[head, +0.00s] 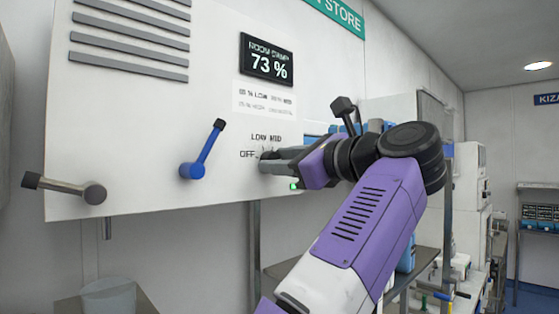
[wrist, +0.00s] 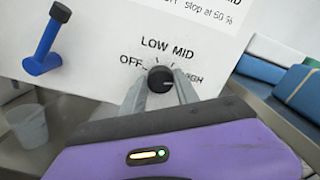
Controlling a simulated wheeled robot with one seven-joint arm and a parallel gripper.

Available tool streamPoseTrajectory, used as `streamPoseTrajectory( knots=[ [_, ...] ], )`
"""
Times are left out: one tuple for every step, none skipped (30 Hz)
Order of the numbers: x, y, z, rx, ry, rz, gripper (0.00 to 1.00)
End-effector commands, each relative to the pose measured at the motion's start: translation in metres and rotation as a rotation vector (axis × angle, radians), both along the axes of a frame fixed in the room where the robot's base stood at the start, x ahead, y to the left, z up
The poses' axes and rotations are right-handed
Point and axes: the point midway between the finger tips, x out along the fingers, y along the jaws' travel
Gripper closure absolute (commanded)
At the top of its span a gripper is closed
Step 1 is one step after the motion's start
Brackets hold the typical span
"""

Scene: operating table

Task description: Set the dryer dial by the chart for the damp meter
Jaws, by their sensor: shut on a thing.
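The damp meter (head: 266,61) on the white panel reads "ROOM DAMP 73 %". The chart (head: 264,101) below it is small and partly unreadable in the head view; the wrist view shows only its lower edge, with "stop at 50 %" (wrist: 214,18). The black dryer dial (wrist: 160,78) sits on the panel among the marks OFF, LOW, MID and a partly hidden HIGH. My gripper (wrist: 160,92) is shut on the dial, one finger on each side. It also reaches the dial from the right in the head view (head: 270,164). I cannot tell the dial's pointer direction.
A blue lever (head: 203,150) and a grey lever (head: 66,189) stick out of the panel to the left of the dial. A vent of grey slats (head: 130,40) is above. A translucent bucket (head: 108,297) stands below. Blue packs (wrist: 298,88) lie on a shelf at right.

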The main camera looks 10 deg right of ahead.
Motion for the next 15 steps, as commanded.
streamPoseTrajectory(
  knots=[
    [0.0007, -0.0015, -0.004, -0.001, 0.008, -0.002, 1.0],
    [0.0006, -0.0015, -0.004, -0.002, 0.008, -0.002, 1.0],
    [0.0007, -0.0015, -0.0041, -0.002, 0.008, -0.002, 1.0],
    [0.0007, -0.0015, -0.0041, -0.002, 0.008, -0.002, 0.59],
    [0.0007, -0.0015, -0.0041, -0.002, 0.008, -0.002, 0.53],
    [0.0007, -0.0014, -0.0038, -0.001, 0.008, -0.002, 0.46],
    [0.0006, -0.0012, -0.0035, -0.002, 0.007, -0.002, 0.42],
    [0.0006, -0.0011, -0.0032, -0.002, 0.006, -0.001, 0.42],
    [0.0005, -0.0009, -0.0029, -0.001, 0.005, -0.002, 0.42],
    [0.0004, -0.0008, -0.0026, -0.002, 0.005, -0.002, 0.42],
    [0.0004, -0.0007, -0.0023, -0.001, 0.004, -0.001, 0.42],
    [0.0003, -0.0006, -0.002, -0.001, 0.004, -0.001, 0.42],
    [0.0003, -0.0005, -0.0019, -0.001, 0.004, -0.001, 0.42],
    [0.0003, -0.0004, -0.0018, -0.001, 0.003, -0.001, 0.42],
    [0.0002, -0.0004, -0.0016, -0.002, 0.003, -0.001, 0.42]
  ],
)
